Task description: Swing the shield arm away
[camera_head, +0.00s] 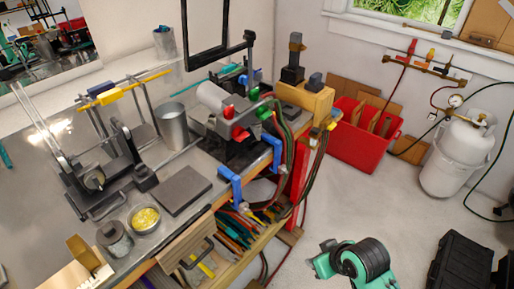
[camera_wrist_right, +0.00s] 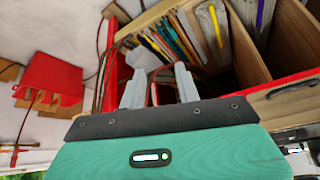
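The shield (camera_head: 220,45) is a black rectangular frame at the top middle of the head view. Its black arm and post (camera_head: 249,55) stand beside the silver bench torch (camera_head: 216,98) with red, green and blue knobs. The frame hangs above and behind the torch. My right gripper (camera_wrist_right: 160,90) is open in the wrist view, with nothing between its two grey fingers. My teal right arm (camera_head: 372,262) is low at the bottom right of the head view, well away from the shield and off the bench. My left gripper is not in view.
The workbench (camera_head: 55,235) holds a metal cup (camera_head: 172,126), a dark pad (camera_head: 183,190), a rod rack (camera_head: 120,88) and a bowl of yellow bits (camera_head: 145,218). Hoses drop over its front edge. A red bin (camera_head: 365,148) and white gas tank (camera_head: 455,155) stand beyond clear floor.

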